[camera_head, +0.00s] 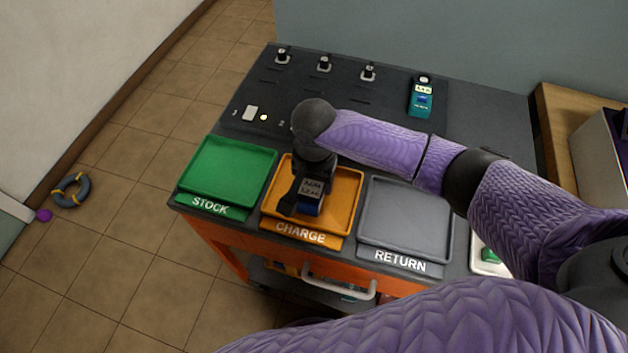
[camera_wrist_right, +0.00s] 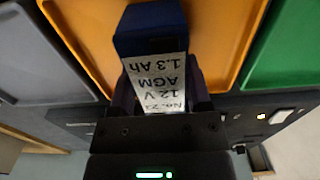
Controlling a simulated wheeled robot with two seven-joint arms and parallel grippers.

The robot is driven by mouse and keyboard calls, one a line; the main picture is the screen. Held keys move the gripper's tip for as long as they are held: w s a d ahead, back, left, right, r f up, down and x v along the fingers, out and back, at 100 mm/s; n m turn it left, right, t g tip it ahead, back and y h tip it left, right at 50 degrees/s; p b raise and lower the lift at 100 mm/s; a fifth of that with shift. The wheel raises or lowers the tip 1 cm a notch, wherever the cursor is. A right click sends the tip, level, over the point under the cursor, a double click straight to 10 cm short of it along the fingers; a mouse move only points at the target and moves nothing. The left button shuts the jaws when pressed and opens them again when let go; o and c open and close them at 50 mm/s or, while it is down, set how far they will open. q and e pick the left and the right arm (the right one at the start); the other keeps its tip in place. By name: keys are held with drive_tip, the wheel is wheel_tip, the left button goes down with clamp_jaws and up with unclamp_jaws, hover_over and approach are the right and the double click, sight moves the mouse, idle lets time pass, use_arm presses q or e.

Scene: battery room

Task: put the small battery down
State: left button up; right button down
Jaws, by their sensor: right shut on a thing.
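The small battery (camera_head: 311,190) is a dark blue block with a white label. The gripper and wrist hide part of the tray. My left gripper is not in view.
The empty green STOCK tray (camera_head: 228,168) is left of the CHARGE tray, and the empty grey RETURN tray (camera_head: 405,217) is right. Behind stand several dark posts on the bench and a teal block (camera_head: 421,98). A white tray (camera_head: 484,264) holds something green at right.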

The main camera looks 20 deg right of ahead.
drive_tip(key=shift+c, duration=2.4)
unclamp_jaws()
drive_tip(key=o, duration=0.5)
drive_tip(key=shift+c, duration=0.2)
wheel_tip(320, 180, up, 12)
drive_tip(key=p, duration=0.4)
drive_tip(key=shift+p, duration=0.3)
